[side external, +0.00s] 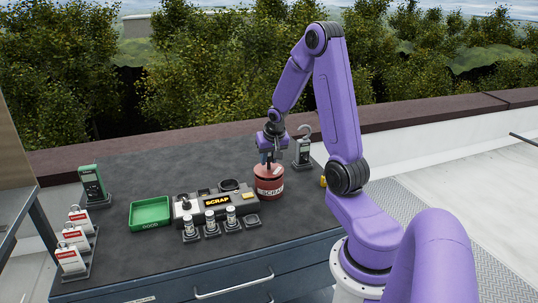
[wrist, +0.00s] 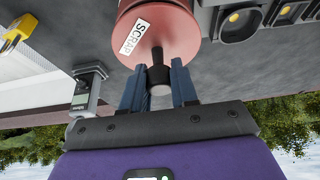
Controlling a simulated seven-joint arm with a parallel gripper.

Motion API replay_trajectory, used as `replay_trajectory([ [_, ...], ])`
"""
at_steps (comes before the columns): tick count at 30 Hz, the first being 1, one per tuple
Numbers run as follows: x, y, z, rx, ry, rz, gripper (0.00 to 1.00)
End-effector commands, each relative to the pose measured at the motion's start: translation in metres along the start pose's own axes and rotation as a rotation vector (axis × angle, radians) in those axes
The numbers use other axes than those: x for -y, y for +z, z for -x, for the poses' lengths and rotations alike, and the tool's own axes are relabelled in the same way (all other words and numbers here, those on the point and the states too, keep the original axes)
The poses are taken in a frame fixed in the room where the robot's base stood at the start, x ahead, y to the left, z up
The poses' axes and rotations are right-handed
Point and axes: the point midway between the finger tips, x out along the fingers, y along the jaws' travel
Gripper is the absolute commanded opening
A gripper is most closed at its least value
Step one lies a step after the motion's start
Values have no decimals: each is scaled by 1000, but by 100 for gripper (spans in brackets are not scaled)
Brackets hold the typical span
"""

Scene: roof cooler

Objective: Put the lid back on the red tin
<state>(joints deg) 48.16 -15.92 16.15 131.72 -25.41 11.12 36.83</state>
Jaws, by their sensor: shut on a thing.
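The red tin (side external: 269,190) stands upright at the back right of the dark worktop, with a white SCRAP label on its side. In the wrist view the lid (wrist: 178,35) carries a SCRAP label and a black knob (wrist: 157,74). My gripper (wrist: 158,92) is shut on that knob, with a blue finger on either side. In the side view my gripper (side external: 266,158) points down over the tin, and its fingertips partly hide the knob.
A grey SCRAP tray unit (side external: 216,211) stands left of the tin, with several small capped items in front. A green tray (side external: 150,212), a green meter (side external: 92,184) and red-white tags (side external: 74,237) are farther left.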

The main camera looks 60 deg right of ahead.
Motion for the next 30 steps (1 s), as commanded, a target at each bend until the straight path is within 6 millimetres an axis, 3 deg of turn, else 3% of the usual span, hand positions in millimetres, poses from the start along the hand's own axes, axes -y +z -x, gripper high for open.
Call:
replay_trajectory([
  [30, -1, 4, -11, -1, 3, 0, 0],
])
